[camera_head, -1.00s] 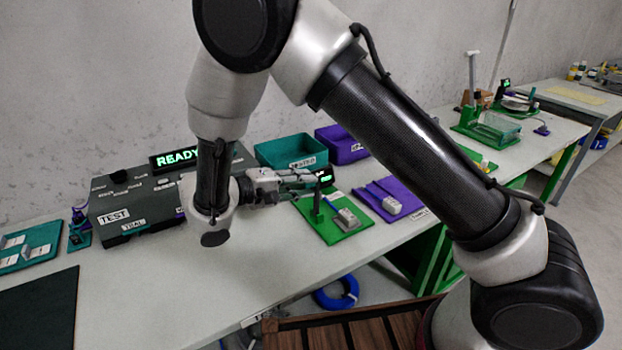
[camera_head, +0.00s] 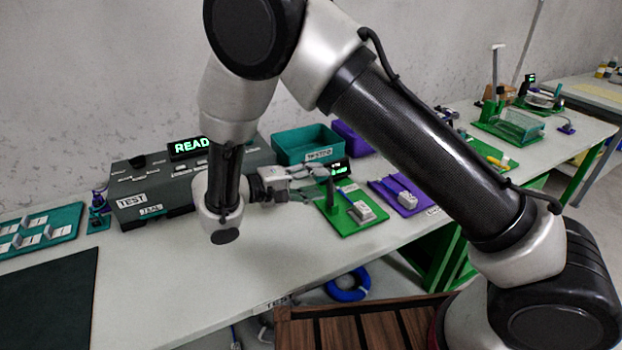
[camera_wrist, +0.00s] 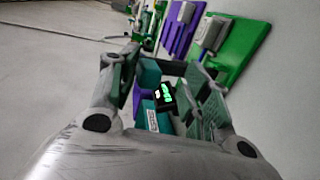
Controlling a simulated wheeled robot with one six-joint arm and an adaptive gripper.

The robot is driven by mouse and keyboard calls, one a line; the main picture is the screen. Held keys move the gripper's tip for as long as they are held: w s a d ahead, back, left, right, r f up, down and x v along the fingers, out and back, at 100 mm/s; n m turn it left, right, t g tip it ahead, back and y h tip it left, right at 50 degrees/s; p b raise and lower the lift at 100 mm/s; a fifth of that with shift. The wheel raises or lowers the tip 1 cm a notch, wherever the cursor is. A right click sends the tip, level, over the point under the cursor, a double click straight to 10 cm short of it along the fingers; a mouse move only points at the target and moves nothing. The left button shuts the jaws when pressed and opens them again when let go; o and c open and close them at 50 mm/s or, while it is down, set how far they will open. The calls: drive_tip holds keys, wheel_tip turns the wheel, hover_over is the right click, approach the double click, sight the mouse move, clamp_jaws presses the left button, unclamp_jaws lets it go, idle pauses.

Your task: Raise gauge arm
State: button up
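The gauge is a green plate (camera_head: 372,226) with a dark green post (camera_head: 330,194), a small lit display (camera_head: 341,168) and a grey block with a blue strip (camera_head: 361,212). My gripper (camera_head: 322,182) reaches in from the left, close to the post's top and below the display. In the wrist view my gripper (camera_wrist: 168,52) has its two fingers apart, with a lit display (camera_wrist: 166,94) showing between them. The green plate (camera_wrist: 238,50) lies beyond the right finger. The gauge arm itself is not clearly seen, and contact cannot be told.
A dark test box (camera_head: 150,210) with a READY sign stands left of my gripper. A teal bin (camera_head: 292,147) and a purple bin (camera_head: 352,141) stand behind. A purple plate (camera_head: 418,207) lies to the right. The front of the table (camera_head: 290,250) is clear.

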drive_tip(key=shift+a+r, duration=0.15)
drive_tip(key=shift+a, duration=0.05)
idle(0.5)
drive_tip(key=v, duration=1.2)
drive_tip(key=shift+d, duration=0.1)
drive_tip(key=s+d+f+n+g+y, duration=0.3)
drive_tip(key=s+d+f+n+g, duration=0.15)
drive_tip(key=d+n, duration=0.2)
drive_tip(key=s+d+r+m+t+y, duration=0.1)
drive_tip(key=s+d+r+m+y, duration=0.2)
drive_tip(key=d+r, duration=0.4)
drive_tip(key=s+d+r+m+t+y, duration=0.1)
drive_tip(key=s+d+r+m+y, duration=0.3)
drive_tip(key=d, duration=1.2)
drive_tip(key=s+d+r+m+t+y, duration=0.1)
drive_tip(key=s+d+r+m+y, duration=0.3)
drive_tip(key=d+r, duration=0.7)
drive_tip(key=shift+s+d+r, duration=0.15)
drive_tip(key=shift+s+d, duration=0.15)
drive_tip(key=shift+d, duration=0.15)
